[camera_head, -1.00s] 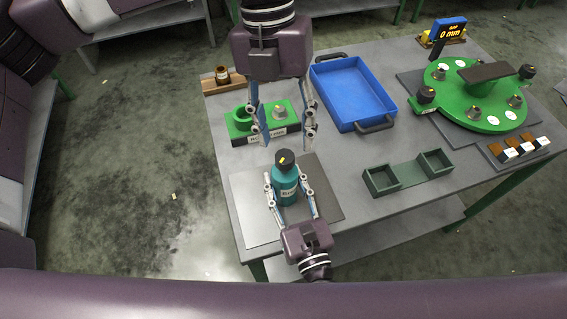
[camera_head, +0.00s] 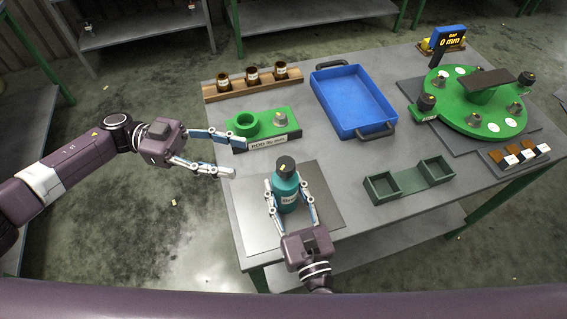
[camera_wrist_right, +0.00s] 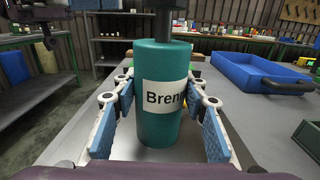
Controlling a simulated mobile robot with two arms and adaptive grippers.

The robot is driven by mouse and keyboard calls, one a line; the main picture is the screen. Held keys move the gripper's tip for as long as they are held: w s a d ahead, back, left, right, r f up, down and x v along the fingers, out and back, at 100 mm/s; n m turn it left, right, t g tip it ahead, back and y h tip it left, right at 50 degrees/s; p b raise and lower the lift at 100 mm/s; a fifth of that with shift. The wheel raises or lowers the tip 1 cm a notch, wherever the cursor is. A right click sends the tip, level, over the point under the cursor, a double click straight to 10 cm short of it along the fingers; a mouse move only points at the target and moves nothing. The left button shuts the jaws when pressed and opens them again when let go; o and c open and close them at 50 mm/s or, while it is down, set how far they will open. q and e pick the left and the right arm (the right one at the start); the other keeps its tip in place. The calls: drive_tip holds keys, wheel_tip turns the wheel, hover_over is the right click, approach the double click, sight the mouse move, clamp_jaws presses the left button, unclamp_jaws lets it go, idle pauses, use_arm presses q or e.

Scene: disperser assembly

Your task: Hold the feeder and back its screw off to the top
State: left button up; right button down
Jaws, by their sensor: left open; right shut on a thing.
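The feeder (camera_head: 287,190) is a teal bottle with a dark cap-like screw (camera_head: 285,163) on top. It stands upright on a grey plate on the table. My right gripper (camera_head: 291,206) is shut on it from the near side, a finger on each flank. The right wrist view shows the teal body (camera_wrist_right: 162,92) with a white label that begins "Bren", between my blue finger pads. My left gripper (camera_head: 229,154) is open and empty, left of the feeder near the table's left edge. The underside of the feeder is hidden.
A green block (camera_head: 272,126) with a ring and a metal knob is behind the feeder. A wooden rack (camera_head: 228,94) holds brown cups. A blue tray (camera_head: 352,98), a green two-box holder (camera_head: 407,180) and a green round station (camera_head: 478,100) stand to the right. A display (camera_head: 449,36) reads "0 mm".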

sight(283, 166)
use_arm(q)
drive_tip(key=x, duration=1.1)
drive_tip(key=shift+d+f, duration=0.1)
drive_tip(key=shift+d, duration=0.25)
drive_tip(key=c, duration=1.2)
